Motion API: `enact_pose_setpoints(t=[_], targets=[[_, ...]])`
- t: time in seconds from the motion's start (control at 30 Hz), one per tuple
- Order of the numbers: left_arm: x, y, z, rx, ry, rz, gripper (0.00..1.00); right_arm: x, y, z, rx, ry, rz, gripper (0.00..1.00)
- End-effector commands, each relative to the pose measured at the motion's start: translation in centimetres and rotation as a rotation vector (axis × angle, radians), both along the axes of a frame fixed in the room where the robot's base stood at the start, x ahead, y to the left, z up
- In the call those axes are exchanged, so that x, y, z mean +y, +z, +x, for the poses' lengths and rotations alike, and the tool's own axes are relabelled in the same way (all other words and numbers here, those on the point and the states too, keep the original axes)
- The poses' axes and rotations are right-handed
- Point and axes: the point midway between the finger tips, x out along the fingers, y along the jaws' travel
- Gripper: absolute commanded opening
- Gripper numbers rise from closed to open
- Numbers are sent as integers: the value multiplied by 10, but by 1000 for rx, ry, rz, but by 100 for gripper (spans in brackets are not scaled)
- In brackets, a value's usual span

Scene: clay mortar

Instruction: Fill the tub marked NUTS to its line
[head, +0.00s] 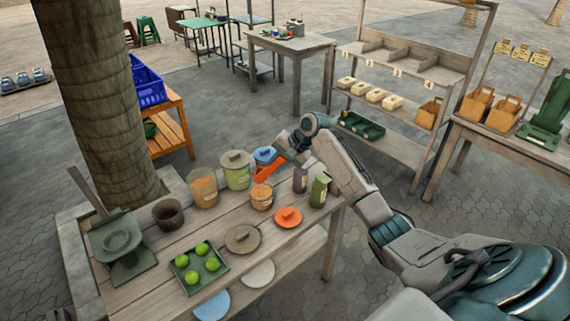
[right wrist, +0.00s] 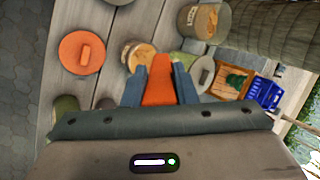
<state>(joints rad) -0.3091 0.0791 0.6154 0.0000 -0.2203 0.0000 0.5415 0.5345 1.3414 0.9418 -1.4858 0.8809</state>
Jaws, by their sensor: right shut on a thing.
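My right gripper (head: 278,160) is shut on an orange tool (head: 268,171), perhaps a scoop, held above the back of the wooden table. In the right wrist view the tool (right wrist: 158,82) sits between the two blue-grey fingers (right wrist: 158,88). Just in front of it stands a small open tub (head: 262,198) with orange-brown contents and a pale label; it also shows in the right wrist view (right wrist: 140,57). A larger tub (head: 203,190) with similar contents stands to its left. Label wording is too small to read. My left gripper is out of view.
A green tub with a grey lid (head: 238,172) and a blue lid (head: 265,155) are behind. An orange lid (head: 288,217) and a brown lid (head: 243,238) lie in front. A dark bottle (head: 300,179) and a green one (head: 319,190) stand right.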

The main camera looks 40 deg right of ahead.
Motion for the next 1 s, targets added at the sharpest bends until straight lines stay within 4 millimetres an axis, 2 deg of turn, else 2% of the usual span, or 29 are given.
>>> enact_pose_setpoints(t=[0.03, 0.13, 0.27, 0.4, 0.7, 1.0], targets=[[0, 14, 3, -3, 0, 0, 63, 6, 14, 7, 35, 0, -20, 0], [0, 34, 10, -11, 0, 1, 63, 15, 18, 18, 111, 2, -69, 0], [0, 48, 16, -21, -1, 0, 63, 25, 22, 33, 207, 3, -136, 0], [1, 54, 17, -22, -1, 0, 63, 36, 25, 48, 310, 4, -209, 0], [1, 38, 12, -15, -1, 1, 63, 48, 24, 70, 462, 1, -316, 0], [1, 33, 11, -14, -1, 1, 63, 52, 29, 75, 509, 1, -351, 0]])
